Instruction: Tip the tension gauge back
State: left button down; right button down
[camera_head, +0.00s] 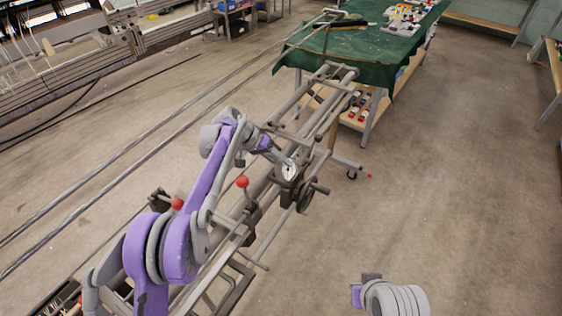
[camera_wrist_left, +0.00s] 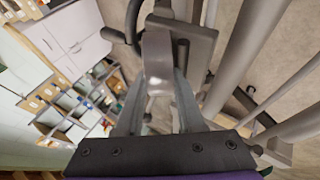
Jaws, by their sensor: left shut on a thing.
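My left gripper (camera_head: 279,159) reaches down onto the metal frame from the left in the head view. It is shut on a pale, shiny metal piece (camera_head: 290,171), which I take to be the tension gauge. In the left wrist view the two fingers (camera_wrist_left: 158,105) stand on either side of this flat gauge plate (camera_wrist_left: 158,58). Its top meets a dark bracket (camera_wrist_left: 185,30), and the plate's lower end is partly hidden between the fingers. My right gripper does not show; only part of my right arm is at the bottom right of the head view.
A dark handwheel (camera_head: 305,196) sits just right of the gauge. Red-knobbed levers (camera_head: 242,183) stand left of it on the long rail frame (camera_head: 262,185). A green-draped table (camera_head: 375,48) stands at the far end. The floor on the right (camera_head: 450,180) is clear.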

pick_arm(q)
jog(key=shift+w+a+f+n+g+h, duration=0.1)
jog(key=shift+w+a+n+g+h, duration=0.15)
jog(key=shift+h, duration=0.35)
jog(key=shift+w+a+n+g+h, duration=0.15)
jog(key=shift+a+g+h, duration=0.2)
jog(key=shift+h, duration=0.25)
jog(key=shift+w+a+g+h, duration=0.15)
jog(key=shift+g+h, duration=0.35)
jog(key=shift+h, duration=0.5)
jog(key=c, duration=0.5)
grip_release()
